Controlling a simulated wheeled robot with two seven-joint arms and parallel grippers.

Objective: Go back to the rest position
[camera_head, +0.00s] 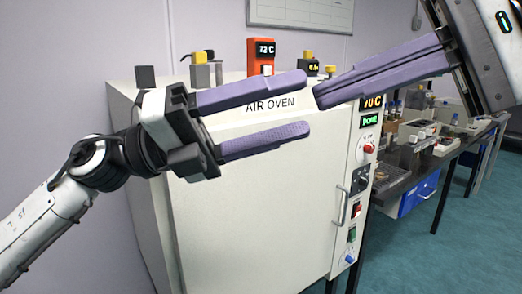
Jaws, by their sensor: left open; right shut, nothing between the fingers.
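My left gripper (306,102) comes in from the left and is open, with its two long purple fingers spread apart and nothing between them. It is held in front of the white air oven (265,200). My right gripper (318,96) comes in from the upper right, with its purple fingers closed together and nothing visible in them. Its tip is close to the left gripper's upper fingertip in the picture; I cannot tell whether they touch. The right gripper covers part of the oven's upper right side.
The oven has a handle (342,206) and a control column with displays and knobs on its right. Teal floor (440,250) is clear.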

